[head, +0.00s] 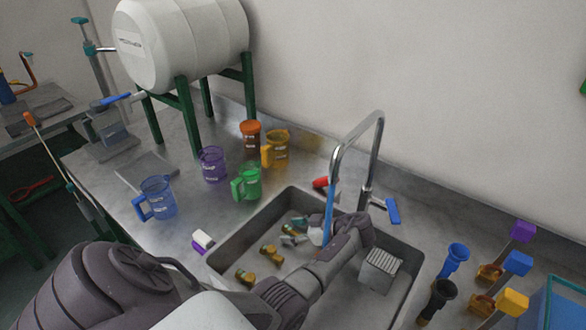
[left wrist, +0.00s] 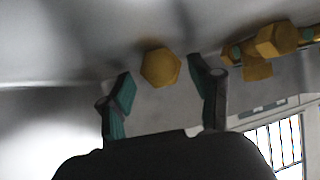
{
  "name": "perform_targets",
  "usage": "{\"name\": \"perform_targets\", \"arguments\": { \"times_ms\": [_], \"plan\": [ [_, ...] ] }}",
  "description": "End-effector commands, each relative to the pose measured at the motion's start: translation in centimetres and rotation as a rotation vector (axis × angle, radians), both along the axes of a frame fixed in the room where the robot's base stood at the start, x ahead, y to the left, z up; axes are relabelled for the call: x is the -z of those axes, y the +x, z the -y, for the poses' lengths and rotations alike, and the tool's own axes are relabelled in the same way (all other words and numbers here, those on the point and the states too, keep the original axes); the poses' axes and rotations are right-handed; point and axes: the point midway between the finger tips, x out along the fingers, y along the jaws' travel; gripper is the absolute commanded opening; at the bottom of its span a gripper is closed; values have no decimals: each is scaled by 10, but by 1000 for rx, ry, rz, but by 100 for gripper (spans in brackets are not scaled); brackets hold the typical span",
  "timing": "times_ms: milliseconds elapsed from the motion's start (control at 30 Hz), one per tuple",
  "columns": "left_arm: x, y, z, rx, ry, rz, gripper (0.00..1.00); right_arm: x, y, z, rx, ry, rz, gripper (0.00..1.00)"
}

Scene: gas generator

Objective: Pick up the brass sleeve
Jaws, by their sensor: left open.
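Several small brass pieces lie in the grey sink. One brass piece (head: 290,229) is by my left gripper (head: 294,232), whose teal-tipped fingers reach down into the sink. In the left wrist view, a hexagonal brass piece (left wrist: 160,68) shows between and just beyond the open fingertips of my left gripper (left wrist: 160,88), apparently with nothing held. Further brass pieces (left wrist: 275,42) lie to the right there. In the head view, two more brass pieces (head: 271,254) and (head: 245,277) lie nearer the sink's left side. I cannot tell which is the sleeve. My right gripper is out of view.
The sink (head: 229,246) has raised walls, and a tall faucet (head: 376,150) arches over it. A grey slotted block (head: 380,271) sits in its right part. Mugs such as the green mug (head: 247,182) stand behind left. A blue funnel (head: 453,260) stands at right.

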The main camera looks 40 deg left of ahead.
Motion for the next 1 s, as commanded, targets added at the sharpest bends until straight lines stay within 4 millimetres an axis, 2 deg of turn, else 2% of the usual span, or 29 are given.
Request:
{"name": "perform_targets", "arguments": {
  "times_ms": [200,567,867,1000],
  "plan": [
    [1,0,0,0,0,0,62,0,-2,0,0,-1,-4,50],
    [0,0,0,0,0,0,2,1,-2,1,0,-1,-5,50],
    [0,0,0,0,1,0,0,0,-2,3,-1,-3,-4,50],
    [-7,0,0,0,1,1,0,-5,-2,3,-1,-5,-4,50]
  ]
}}
